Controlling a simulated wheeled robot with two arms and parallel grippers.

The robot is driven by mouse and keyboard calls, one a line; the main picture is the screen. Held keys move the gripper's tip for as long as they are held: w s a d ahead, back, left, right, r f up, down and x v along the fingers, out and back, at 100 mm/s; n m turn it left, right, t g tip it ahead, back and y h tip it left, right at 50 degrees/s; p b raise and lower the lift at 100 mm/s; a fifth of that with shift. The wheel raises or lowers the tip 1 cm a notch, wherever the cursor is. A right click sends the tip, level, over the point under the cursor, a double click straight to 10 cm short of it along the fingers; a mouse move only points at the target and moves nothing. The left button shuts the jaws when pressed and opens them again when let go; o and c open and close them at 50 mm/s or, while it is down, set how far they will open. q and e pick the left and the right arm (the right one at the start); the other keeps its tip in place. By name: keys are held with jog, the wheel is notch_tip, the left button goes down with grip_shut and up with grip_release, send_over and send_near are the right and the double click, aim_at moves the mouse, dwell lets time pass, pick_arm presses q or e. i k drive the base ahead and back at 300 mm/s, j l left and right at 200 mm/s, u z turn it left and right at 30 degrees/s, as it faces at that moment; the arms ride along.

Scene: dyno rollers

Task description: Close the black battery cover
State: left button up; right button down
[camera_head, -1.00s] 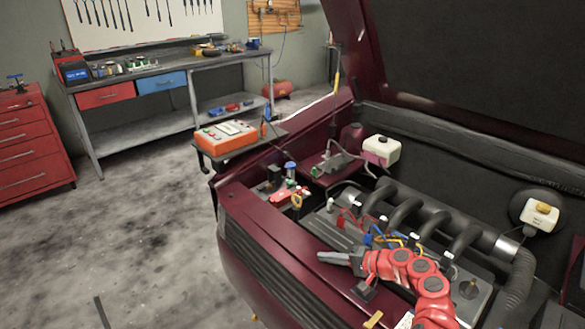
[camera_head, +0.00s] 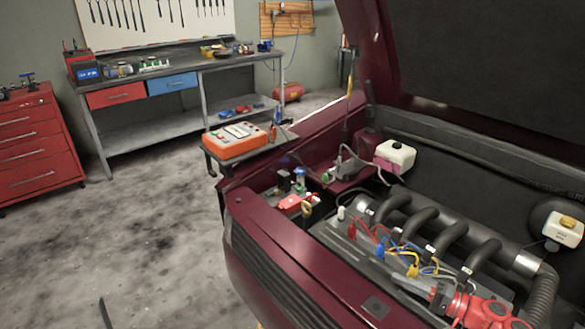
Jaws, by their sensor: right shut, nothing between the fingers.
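The battery area (camera_head: 291,204) is at the left front corner of the engine bay, with a red part on top and small dark parts around it. I cannot tell for sure which dark part is the black battery cover or how far it is open. My right gripper (camera_head: 403,284) is low in the picture, over the front of the engine, to the right of the battery area and well apart from it. Its grey fingers are shut and hold nothing. Its red arm comes in from the lower right. My left gripper is out of view.
The dark red car body edge (camera_head: 275,248) runs along the front of the bay. Coloured cables and black intake pipes (camera_head: 423,222) fill the engine. An orange device (camera_head: 234,141) stands on a small stand to the left. The raised hood is above.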

aim_at(284, 180)
jog(key=i+j, duration=0.15)
jog(key=i, duration=0.3)
jog(key=i+j, duration=0.2)
jog(key=i, duration=0.2)
jog(key=i+j, duration=0.15)
jog(key=i, duration=0.3)
jog(key=i+j, duration=0.2)
jog(key=i, duration=0.25)
